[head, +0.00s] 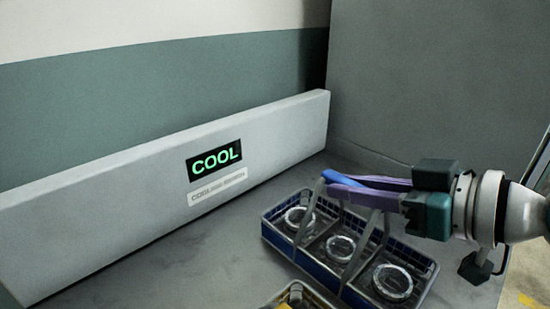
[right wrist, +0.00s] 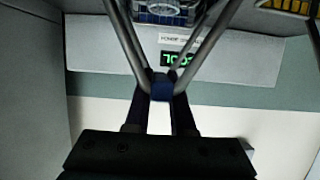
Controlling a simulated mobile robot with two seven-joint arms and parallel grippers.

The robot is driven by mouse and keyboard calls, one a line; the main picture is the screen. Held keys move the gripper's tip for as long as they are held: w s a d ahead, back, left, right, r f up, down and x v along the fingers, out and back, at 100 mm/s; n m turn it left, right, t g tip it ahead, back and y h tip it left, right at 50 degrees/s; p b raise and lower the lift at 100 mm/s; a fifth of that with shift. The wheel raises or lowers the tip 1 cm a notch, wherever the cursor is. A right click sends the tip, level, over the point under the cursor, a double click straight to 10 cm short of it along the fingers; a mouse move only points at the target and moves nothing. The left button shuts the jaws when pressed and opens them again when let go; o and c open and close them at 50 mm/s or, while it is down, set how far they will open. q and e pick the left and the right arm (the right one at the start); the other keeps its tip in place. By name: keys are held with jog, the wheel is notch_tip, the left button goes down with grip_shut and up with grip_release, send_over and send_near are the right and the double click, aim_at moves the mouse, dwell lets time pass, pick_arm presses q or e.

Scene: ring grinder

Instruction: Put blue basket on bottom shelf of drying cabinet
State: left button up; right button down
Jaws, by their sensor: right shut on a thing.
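The blue basket (head: 325,268) is a long wire basket with a blue front. It holds 3 round rings in a row and sits on or just above the grey bench surface; I cannot tell which. Its grey straps rise to a blue handle grip (head: 343,180). My right gripper (head: 365,185) is shut on that handle, with its purple fingers along it. In the right wrist view, the handle grip (right wrist: 161,90) is between the fingers, and part of the basket (right wrist: 165,12) shows at the top. My left gripper is not in view. The drying cabinet is not identifiable in these views.
A white panel (head: 110,215) with a green COOL sign (head: 214,159) stands behind the basket. A yellow basket (head: 297,296) is close in front of the blue one, cut off by the lower edge. A grey wall (head: 430,80) rises at the back right. The bench left of the baskets is clear.

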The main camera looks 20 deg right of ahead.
jog(key=shift+w, duration=0.1)
jog(key=c, duration=1.2)
grip_release()
jog(key=shift+f, duration=0.15)
jog(key=o, duration=0.4)
jog(key=shift+o, duration=0.2)
